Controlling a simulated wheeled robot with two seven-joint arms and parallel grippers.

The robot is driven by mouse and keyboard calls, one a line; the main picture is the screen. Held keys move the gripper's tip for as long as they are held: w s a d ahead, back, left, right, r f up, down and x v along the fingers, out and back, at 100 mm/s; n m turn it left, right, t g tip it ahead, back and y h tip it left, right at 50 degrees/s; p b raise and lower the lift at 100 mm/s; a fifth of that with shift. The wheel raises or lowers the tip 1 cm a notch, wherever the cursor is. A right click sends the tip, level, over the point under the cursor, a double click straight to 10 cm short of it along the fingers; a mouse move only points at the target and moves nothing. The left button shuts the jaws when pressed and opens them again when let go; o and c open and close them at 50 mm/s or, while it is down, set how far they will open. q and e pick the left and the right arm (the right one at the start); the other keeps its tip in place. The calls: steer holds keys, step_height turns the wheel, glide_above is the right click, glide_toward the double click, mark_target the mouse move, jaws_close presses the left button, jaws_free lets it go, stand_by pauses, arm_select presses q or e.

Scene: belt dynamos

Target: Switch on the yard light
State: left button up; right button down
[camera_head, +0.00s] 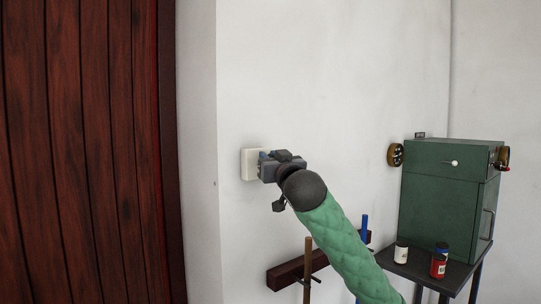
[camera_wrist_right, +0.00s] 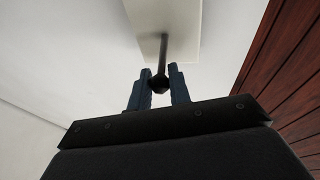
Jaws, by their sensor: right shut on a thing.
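A pale switch box (camera_head: 249,164) is fixed to the white wall beside the wooden door. My right gripper (camera_head: 264,160) is at the front of the box and hides part of it. In the right wrist view the box (camera_wrist_right: 186,22) has a dark lever (camera_wrist_right: 163,52) with a round knob at its end. The knob sits between the two blue fingers of my right gripper (camera_wrist_right: 158,84), which are shut on it. No lamp shows in either view. My left gripper is not in view.
A dark red plank door (camera_head: 80,150) stands at the left. At the right a green cabinet (camera_head: 440,205) stands on a dark table (camera_head: 425,272) with a white jar (camera_head: 401,252) and a red jar (camera_head: 439,263). A wooden rail (camera_head: 300,272) with tool handles is low on the wall.

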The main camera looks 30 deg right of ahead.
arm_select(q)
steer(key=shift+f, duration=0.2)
arm_select(e)
steer(key=c, duration=1.3)
jaws_free()
steer(key=shift+c, duration=0.2)
steer(key=shift+s, duration=0.1)
steer(key=shift+s+f, duration=0.15)
steer(key=shift+s, duration=0.05)
arm_select(q)
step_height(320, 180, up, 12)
steer(key=b, duration=0.3)
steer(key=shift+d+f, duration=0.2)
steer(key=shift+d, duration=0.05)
arm_select(e)
steer(key=v, duration=0.7)
